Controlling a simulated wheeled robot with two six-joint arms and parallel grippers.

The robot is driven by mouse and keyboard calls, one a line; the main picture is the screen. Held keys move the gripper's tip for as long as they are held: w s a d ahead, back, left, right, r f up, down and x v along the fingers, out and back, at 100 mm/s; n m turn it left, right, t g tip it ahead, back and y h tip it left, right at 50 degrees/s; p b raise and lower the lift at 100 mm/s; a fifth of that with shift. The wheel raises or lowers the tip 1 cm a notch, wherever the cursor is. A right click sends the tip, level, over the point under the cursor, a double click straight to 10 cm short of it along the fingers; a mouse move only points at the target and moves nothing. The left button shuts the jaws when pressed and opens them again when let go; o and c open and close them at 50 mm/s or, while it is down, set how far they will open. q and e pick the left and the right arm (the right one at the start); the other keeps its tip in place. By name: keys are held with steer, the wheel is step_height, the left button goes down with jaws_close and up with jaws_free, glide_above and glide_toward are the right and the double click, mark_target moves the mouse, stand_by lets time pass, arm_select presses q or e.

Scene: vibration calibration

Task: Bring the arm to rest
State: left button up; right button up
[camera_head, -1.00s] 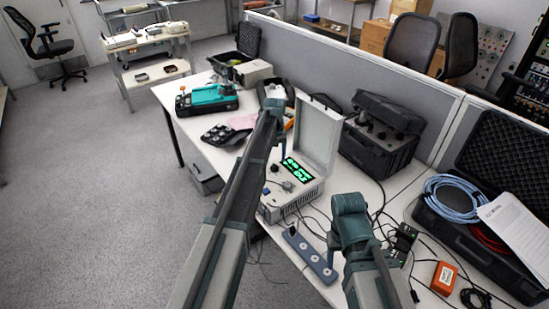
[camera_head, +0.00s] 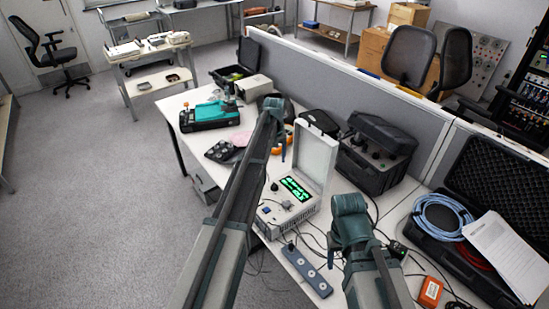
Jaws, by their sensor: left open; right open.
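My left arm (camera_head: 235,200) reaches forward over the table. Its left gripper (camera_head: 283,148) points down beside the open lid of a grey instrument case, mostly hidden behind the arm's end. My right arm (camera_head: 372,275) is bent at lower right. Its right gripper (camera_head: 331,252) points down near the grey-blue power strip (camera_head: 307,270), largely hidden by the wrist. Nothing is seen held in either gripper. The instrument (camera_head: 290,205) with a lit green display stands between the two arms.
A black case (camera_head: 375,155) and a grey partition (camera_head: 330,80) stand behind. At right are an open foam-lined case with a blue cable (camera_head: 440,215), papers (camera_head: 505,250) and an orange box (camera_head: 430,292). A teal device (camera_head: 210,114) is at far left. Open floor (camera_head: 90,200) lies left.

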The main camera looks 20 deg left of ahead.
arm_select(q)
steer(key=s+d+m, duration=0.2)
steer(key=s+d, duration=0.3)
steer(key=s, duration=0.7)
steer(key=s+d+m, duration=0.3)
steer(key=s+d, duration=0.3)
steer(key=s, duration=0.6)
steer(key=s+d+m+y, duration=0.1)
steer(key=s+d+m, duration=0.2)
steer(key=s, duration=0.9)
steer(key=d, duration=0.2)
steer(key=shift+s+d, duration=0.25)
steer(key=shift+d, duration=0.15)
steer(key=shift+o, duration=0.3)
steer(key=shift+w, duration=0.15)
